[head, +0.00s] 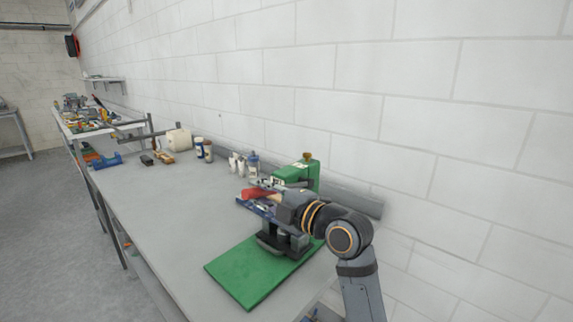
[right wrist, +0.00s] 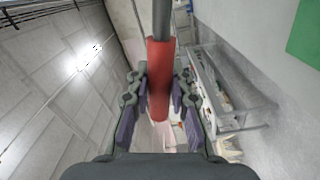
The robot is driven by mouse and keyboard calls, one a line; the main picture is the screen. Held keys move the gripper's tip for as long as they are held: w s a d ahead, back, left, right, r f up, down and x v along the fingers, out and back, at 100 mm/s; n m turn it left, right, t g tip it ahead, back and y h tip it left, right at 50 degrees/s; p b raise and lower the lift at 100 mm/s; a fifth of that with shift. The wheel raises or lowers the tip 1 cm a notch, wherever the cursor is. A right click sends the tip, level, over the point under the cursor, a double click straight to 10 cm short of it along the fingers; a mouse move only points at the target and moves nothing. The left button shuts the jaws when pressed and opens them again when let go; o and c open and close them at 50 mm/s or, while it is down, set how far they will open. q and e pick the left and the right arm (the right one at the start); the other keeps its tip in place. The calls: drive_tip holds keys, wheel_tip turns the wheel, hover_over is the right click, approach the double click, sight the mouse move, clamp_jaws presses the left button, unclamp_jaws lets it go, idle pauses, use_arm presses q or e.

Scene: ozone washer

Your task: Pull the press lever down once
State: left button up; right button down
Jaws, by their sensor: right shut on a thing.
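The green press (head: 300,173) stands on the workbench near the wall, partly hidden behind my right arm. Its lever has a red handle (head: 252,193), which also shows in the right wrist view (right wrist: 160,75) as a red sleeve on a grey rod. My right gripper (head: 258,203) is shut on the red handle, with one finger on each side of it in the right wrist view. The handle is raised above the bench and lies about level in the head view. My left gripper is not in view.
A green mat (head: 233,276) lies on the grey bench (head: 160,212) under and in front of the press. Small bottles (head: 253,162) stand behind the press to the left. A paper roll (head: 179,140) and jars (head: 207,151) stand farther back. The bench's middle is clear.

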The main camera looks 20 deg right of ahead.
drive_tip(key=shift+w+d+r+m+p, duration=0.2)
drive_tip(key=shift+r+m+p, duration=0.15)
drive_tip(key=shift+r+p, duration=0.4)
drive_tip(key=shift+w+d+r+m+p, duration=0.1)
drive_tip(key=shift+d+r+m+p, duration=0.2)
drive_tip(key=shift+r+p, duration=0.4)
drive_tip(key=shift+d+r+m+p, duration=0.1)
drive_tip(key=shift+r+m+p, duration=0.05)
drive_tip(key=shift+m+p, duration=0.25)
drive_tip(key=shift+r, duration=0.1)
drive_tip(key=shift+w+d+r+m+p, duration=0.15)
drive_tip(key=shift+r+m+p, duration=0.1)
drive_tip(key=shift+r+p, duration=0.2)
drive_tip(key=shift+w+d+r+m+p, duration=0.1)
drive_tip(key=shift+r+m+p, duration=0.15)
drive_tip(key=shift+p, duration=0.3)
drive_tip(key=shift+w+d+r+m+p, duration=0.25)
drive_tip(key=shift+d+r+m+p, duration=0.3)
drive_tip(key=shift+r+p, duration=0.25)
drive_tip(key=shift+f, duration=0.1)
drive_tip(key=c, duration=1.2)
unclamp_jaws()
drive_tip(key=shift+o, duration=0.2)
